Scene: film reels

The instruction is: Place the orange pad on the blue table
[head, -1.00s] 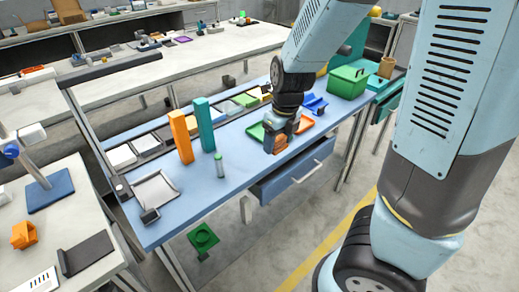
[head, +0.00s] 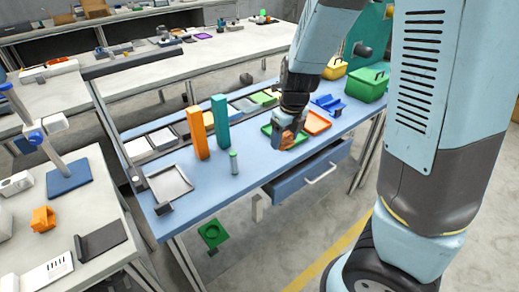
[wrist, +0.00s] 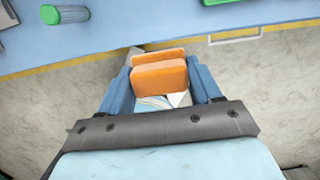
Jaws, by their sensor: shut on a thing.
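My gripper (head: 287,135) is shut on the orange pad (wrist: 160,78), which stands between its two blue fingers in the wrist view. The pad also shows as a small orange patch in the head view (head: 293,141), partly hidden by the gripper. The blue table (head: 262,172) runs across the head view. In the wrist view, its front edge lies just beyond the pad, and floor shows around the fingers. I cannot tell how high the pad is above the tabletop.
Tabletop between cylinder and gripper is clear.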

